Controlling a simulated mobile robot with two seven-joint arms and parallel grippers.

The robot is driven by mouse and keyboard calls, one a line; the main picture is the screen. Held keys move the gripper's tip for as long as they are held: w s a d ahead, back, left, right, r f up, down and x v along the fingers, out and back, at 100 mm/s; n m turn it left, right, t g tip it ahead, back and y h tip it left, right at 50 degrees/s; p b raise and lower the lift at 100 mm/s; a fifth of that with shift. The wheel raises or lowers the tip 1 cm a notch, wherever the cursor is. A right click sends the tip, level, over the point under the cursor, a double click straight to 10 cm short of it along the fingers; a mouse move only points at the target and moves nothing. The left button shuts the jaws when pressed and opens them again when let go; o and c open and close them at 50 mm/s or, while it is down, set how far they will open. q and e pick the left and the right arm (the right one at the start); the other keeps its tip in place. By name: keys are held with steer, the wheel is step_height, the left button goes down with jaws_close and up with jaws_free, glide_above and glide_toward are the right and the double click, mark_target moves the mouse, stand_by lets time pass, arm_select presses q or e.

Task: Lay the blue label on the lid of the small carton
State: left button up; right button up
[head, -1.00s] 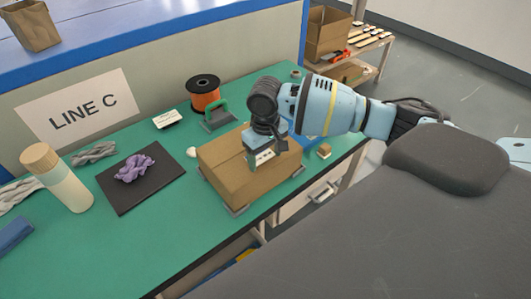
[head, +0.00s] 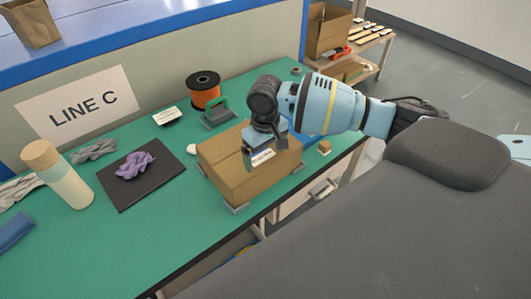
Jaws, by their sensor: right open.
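The brown carton (head: 231,182) sits closed on the green bench, between grey corner blocks. A small label (head: 263,157), whitish with bluish-dark marks, shows flat on its lid, just below my right gripper. My right gripper (head: 265,148) is open over the rear right part of the lid, pointing down. Its fingers are close to the label; the wrist hides part of them, and I cannot tell whether they touch it. My left gripper is not in view.
Left of the carton are a black mat (head: 150,193) with a purple scrunchie (head: 134,165) and a bottle (head: 62,180). Behind it stand an orange spool (head: 205,92) and a green-handled tool (head: 217,113). A small brown block (head: 324,147) lies to the right.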

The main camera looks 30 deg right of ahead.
step_height(320, 180, up, 6)
steer(key=shift+r+p, duration=0.25)
steer(key=shift+p, duration=0.05)
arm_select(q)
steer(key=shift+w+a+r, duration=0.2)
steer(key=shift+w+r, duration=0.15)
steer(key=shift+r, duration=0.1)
arm_select(e)
steer(key=shift+r, duration=0.55)
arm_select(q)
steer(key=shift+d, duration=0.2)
